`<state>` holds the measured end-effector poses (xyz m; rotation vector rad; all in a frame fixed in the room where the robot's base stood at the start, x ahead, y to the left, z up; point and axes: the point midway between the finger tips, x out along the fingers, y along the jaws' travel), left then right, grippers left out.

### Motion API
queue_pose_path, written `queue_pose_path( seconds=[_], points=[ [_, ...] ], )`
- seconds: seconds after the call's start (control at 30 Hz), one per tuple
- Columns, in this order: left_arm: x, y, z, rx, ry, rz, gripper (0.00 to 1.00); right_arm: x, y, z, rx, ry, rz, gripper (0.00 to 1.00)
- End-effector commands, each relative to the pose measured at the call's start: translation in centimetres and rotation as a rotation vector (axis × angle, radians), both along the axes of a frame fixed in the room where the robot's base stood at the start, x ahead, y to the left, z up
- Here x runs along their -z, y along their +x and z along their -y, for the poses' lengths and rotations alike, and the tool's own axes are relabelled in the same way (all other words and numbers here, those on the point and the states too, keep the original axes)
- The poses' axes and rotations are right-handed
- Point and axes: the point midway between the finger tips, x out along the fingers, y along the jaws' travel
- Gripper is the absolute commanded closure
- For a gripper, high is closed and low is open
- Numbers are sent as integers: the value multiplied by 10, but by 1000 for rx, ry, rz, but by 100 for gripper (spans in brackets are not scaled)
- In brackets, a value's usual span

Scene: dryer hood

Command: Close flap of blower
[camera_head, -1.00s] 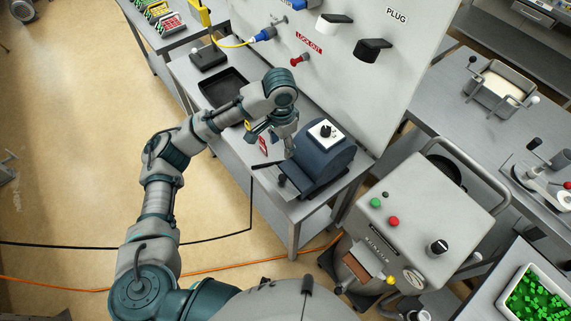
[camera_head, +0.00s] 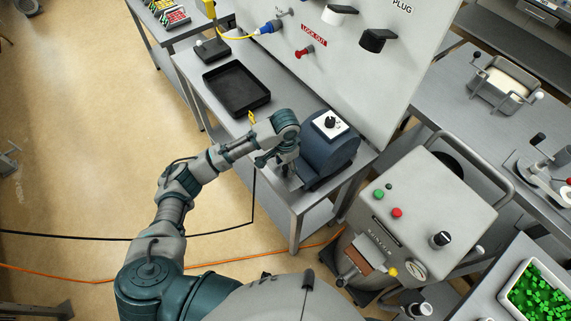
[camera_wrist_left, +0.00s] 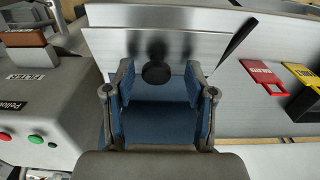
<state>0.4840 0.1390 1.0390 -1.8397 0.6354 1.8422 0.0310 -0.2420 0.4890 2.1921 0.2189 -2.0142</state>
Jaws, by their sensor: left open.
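The blower (camera_head: 330,160) is a dark blue rounded housing with a white dial plate and black knob on top, standing on the grey bench. My left gripper (camera_head: 273,160) is at the blower's left side and hides part of its front. In the left wrist view, my left gripper (camera_wrist_left: 160,84) has its fingers apart, with a round black knob (camera_wrist_left: 157,73) showing between the tips. Behind them is a bright metal plate (camera_wrist_left: 110,40), with a black rod (camera_wrist_left: 237,40) to the right. I cannot tell whether the flap is open or whether the fingers touch anything.
A black tray (camera_head: 237,88) lies on the bench behind my left arm. The lockout panel (camera_head: 330,70) stands behind the blower. A grey machine with green and red buttons (camera_head: 420,215) is to the right. Red (camera_wrist_left: 262,75) and yellow (camera_wrist_left: 302,74) tags show in the left wrist view.

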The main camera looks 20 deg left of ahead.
Motion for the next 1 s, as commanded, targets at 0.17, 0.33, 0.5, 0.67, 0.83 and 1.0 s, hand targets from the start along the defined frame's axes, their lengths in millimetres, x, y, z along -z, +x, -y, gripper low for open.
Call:
queue_pose_path(
  seconds=[0.17, 0.33, 0.5, 0.67, 0.83, 1.0],
  points=[
    [-1, -1, 1, 1, 0, 1, 50, 0, 2, -2, 1, 3, 3, 60],
    [-1, -1, 1, 1, 0, 1, 92, 0, 3, -2, 1, 2, 5, 60],
    [-1, -1, 1, 1, -2, 2, 100, 0, 3, 0, 0, 1, 4, 60],
    [-1, -2, 0, 1, -15, 19, 100, -3, 3, 1, -1, -1, 4, 60],
    [0, -5, -3, 1, -55, 70, 100, -10, 3, 1, -1, -1, 4, 60],
    [4, -10, -8, -1, -127, 163, 100, -20, 3, 1, -2, -1, 4, 60]
  ],
)
